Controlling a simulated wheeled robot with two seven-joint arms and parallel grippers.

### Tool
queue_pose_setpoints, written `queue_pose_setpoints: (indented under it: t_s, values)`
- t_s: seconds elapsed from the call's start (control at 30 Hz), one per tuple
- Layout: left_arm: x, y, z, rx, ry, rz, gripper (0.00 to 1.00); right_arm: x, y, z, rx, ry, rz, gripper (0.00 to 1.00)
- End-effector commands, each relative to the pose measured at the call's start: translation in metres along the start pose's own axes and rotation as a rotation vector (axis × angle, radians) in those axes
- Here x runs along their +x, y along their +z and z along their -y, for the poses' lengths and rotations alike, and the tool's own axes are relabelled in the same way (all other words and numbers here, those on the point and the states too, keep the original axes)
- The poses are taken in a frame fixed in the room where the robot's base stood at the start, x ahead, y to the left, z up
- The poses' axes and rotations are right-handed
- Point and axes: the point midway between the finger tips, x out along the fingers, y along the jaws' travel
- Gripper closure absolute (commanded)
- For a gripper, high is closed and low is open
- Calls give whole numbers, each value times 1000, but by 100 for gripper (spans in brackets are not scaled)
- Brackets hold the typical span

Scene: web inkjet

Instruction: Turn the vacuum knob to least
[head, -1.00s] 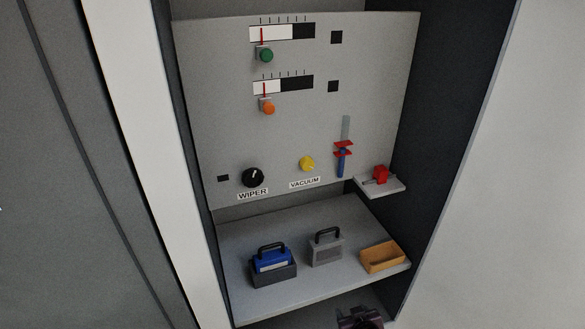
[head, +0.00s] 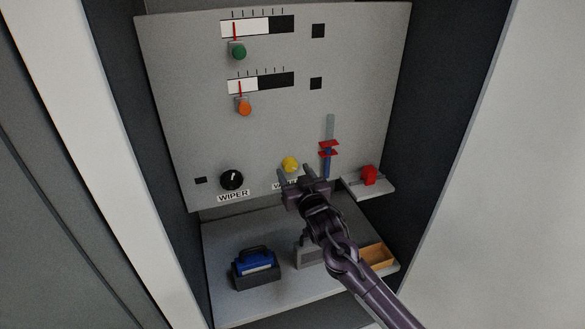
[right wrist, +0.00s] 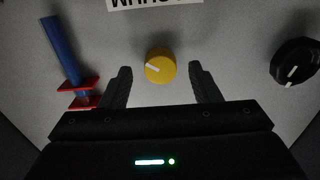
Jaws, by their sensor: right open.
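The yellow vacuum knob (head: 290,163) is on the grey panel, above its label, which my gripper partly covers. In the right wrist view the knob (right wrist: 160,66) has a white pointer mark and sits between the two fingers, nearer the panel. My right gripper (head: 295,174) is open just below and in front of the knob. In the wrist view the fingertips (right wrist: 160,72) stand on either side of the knob with gaps. My left gripper is not in view.
A black wiper knob (head: 232,180) is to the left. A blue lever with red clips (head: 328,150) is close on the right, and a red block (head: 369,175) on a small ledge. The shelf below holds a blue case (head: 255,264), a grey case (head: 307,257) and a tan tray (head: 377,256).

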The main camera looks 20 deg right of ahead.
Motion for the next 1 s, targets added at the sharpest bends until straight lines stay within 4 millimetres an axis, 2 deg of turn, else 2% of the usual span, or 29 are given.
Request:
queue_pose_setpoints:
  t_s: [0.17, 0.47, 0.8, 1.0]
  values:
    - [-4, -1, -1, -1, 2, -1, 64, 14, 0, 1, 0, -1, 1, 43]
    - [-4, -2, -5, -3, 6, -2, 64, 15, 1, 1, 0, -1, 1, 43]
    - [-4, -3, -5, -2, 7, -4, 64, 15, 1, 0, 0, -1, 1, 87]
    - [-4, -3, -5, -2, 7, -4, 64, 15, 1, 0, -10, -1, 1, 88]
